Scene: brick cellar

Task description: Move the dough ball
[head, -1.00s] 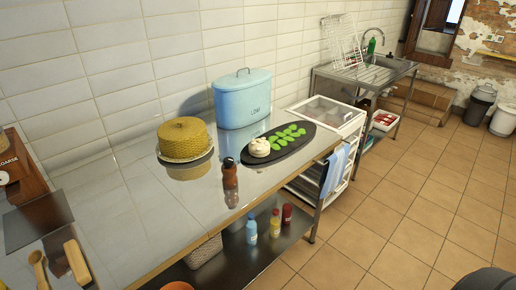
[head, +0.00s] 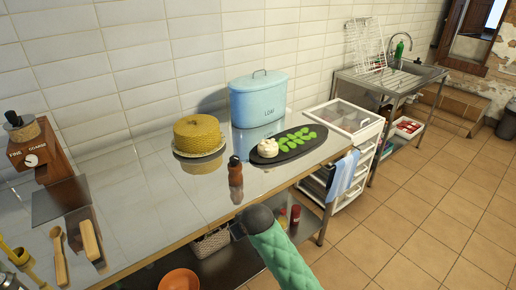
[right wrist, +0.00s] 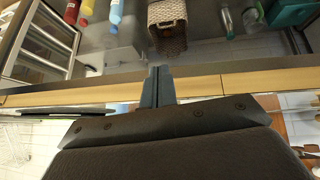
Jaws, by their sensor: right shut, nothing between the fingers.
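The dough ball (head: 268,148) is a small pale, lumpy ball. It sits at the left end of a dark oval board (head: 292,155) on the metal counter, beside several green leaf-shaped pieces (head: 299,138). My right gripper (right wrist: 158,75) shows in the right wrist view, its fingers together and empty. There it appears in front of the counter's wooden edge (right wrist: 215,86), apart from the dough ball, which is not in that view. I cannot make out the right gripper's fingers in the head view. My left gripper is not in view.
A brown pepper mill (head: 235,180) stands left of the board near the front edge. A yellow round item (head: 198,133) and a blue bin (head: 257,99) stand behind. Bottles and a wicker basket (right wrist: 167,25) are on the lower shelf.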

